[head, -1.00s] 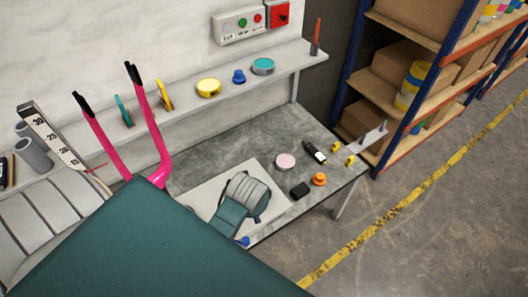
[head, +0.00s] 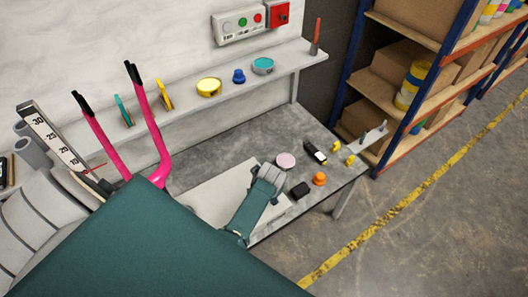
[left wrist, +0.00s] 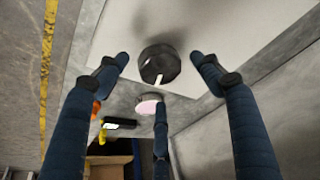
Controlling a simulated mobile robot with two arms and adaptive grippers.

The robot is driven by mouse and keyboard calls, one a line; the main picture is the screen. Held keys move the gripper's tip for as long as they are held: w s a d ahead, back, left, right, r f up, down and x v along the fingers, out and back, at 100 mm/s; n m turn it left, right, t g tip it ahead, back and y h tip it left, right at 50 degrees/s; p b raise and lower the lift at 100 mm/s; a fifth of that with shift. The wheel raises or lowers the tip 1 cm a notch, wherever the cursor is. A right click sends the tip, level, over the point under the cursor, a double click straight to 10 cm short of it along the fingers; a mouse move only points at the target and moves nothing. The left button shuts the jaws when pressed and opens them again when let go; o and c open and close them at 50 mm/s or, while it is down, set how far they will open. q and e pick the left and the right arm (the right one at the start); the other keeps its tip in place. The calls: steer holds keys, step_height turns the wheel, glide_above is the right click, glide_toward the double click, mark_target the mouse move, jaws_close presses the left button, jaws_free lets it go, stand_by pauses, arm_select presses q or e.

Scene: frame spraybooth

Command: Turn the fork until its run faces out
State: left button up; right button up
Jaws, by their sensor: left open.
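The pink fork (head: 147,125) stands at the left in the head view. Its two legs rise to black tips, and the right leg bends low down. Its lower end is hidden behind a teal link of mine. My left gripper (head: 268,182) is over the bench, well right of the fork and apart from it. In the left wrist view its fingers (left wrist: 160,75) are spread open. A dark round object (left wrist: 160,64) shows between them, apparently not gripped. The fork is not seen in that view. My right gripper is not in view.
The grey bench (head: 262,135) bears a pink disc (head: 286,160), black block (head: 299,190), orange knob (head: 319,179) and white sheet (head: 208,195). A ledge (head: 295,62) runs along the wall behind. A scale strip (head: 45,135) stands left of the fork. Blue-framed shelving is at right.

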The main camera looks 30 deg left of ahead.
arm_select(q)
steer(key=shift+x, duration=1.5)
steer(key=c, duration=1.1)
steer(key=shift+a+r, duration=0.1)
steer(key=shift+r, duration=0.05)
